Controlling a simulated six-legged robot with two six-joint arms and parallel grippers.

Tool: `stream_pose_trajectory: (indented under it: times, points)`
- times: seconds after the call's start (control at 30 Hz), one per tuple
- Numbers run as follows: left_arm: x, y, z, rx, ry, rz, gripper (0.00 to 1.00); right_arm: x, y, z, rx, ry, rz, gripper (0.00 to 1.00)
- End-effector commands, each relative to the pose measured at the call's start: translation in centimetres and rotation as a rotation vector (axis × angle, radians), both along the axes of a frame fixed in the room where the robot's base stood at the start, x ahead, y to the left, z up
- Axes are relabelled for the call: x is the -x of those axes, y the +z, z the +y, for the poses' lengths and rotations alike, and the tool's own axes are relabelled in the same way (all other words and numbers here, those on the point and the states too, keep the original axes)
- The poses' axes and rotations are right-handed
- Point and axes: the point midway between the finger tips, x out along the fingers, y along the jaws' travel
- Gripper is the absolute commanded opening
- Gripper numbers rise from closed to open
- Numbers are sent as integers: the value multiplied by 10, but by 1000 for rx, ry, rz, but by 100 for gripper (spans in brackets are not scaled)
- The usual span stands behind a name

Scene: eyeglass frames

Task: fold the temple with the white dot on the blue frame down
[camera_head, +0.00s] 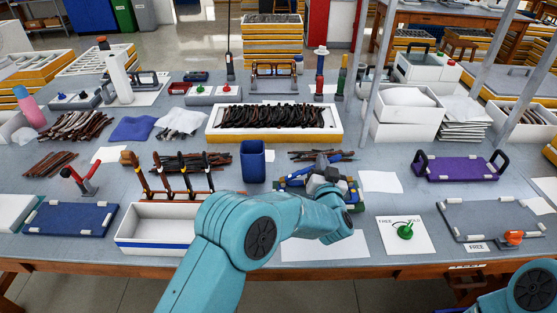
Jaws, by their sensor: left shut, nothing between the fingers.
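My left gripper (323,172) is shut and empty at the end of my teal arm. It is over a blue and yellow item (291,183) on the middle right of the table. My gripper and wrist cover most of this item. I cannot tell the blue frame apart from it, and I cannot make out the temple or the white dot. I cannot tell whether the gripper touches anything there. Only a teal part of my right arm shows at the bottom right corner; its gripper is out of view.
A dark blue cup (252,162) stands just left of my gripper. A white box (160,224) with upright tools behind it is further left. A white card with a green knob (405,231) lies to the right. A yellow-edged tray (222,135) of dark frames is behind.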

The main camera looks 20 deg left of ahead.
Motion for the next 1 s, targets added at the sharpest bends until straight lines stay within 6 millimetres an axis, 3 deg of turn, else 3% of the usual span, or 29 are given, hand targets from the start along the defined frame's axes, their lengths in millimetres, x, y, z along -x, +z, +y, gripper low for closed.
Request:
stream_pose_trajectory:
  times: [1.0]
  points:
    - [-5, -31, -19, -237, -1, 69, 0, 0, -5, 0, 0, 0, 0, 43]
